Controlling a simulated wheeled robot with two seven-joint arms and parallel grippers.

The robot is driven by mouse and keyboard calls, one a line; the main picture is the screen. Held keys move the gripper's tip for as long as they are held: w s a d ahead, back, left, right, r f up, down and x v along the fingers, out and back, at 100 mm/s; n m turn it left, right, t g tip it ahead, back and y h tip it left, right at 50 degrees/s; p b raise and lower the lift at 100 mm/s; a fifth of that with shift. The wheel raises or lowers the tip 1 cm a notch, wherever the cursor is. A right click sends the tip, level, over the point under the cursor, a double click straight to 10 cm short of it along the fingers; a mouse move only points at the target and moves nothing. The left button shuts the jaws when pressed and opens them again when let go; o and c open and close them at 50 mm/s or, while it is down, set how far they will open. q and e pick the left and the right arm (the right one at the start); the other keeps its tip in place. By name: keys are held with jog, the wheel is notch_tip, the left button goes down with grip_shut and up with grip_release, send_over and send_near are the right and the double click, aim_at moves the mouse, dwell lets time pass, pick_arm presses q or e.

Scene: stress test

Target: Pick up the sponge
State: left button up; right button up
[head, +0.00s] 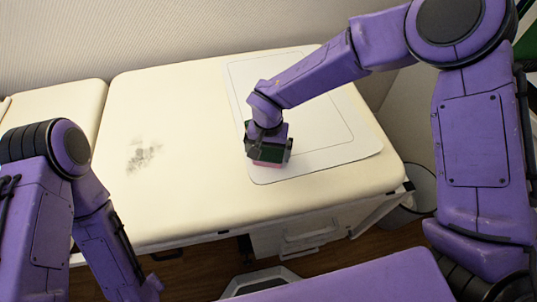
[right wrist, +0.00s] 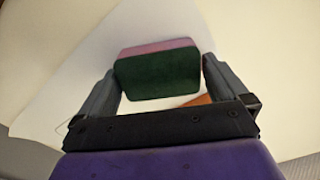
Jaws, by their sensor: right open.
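The sponge (head: 268,155) is a small block, dark green with a pink layer, near the front of the white mat on the padded table. My right gripper (head: 270,146) is over it with its jaws open. In the right wrist view the sponge (right wrist: 157,76) lies between the two fingers.
The white mat (head: 315,152) lies on the cream padded table (head: 180,200). A dark smudge (head: 143,155) marks the bare left part of the table. A small orange-brown patch (right wrist: 197,101) shows by the right finger. A bin (head: 422,185) stands on the floor at the right.

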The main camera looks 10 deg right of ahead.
jog(key=shift+f, duration=0.4)
jog(key=c, duration=0.7)
jog(key=shift+c, duration=0.2)
jog(key=shift+r, duration=0.15)
notch_tip(320, 180, up, 3)
jog(key=shift+r, duration=0.1)
jog(key=s+a+r, duration=0.3)
jog(key=s+r, duration=0.6)
jog(key=s, duration=0.4)
jog(key=shift+s+a+r, duration=0.25)
jog(key=shift+s+r, duration=0.05)
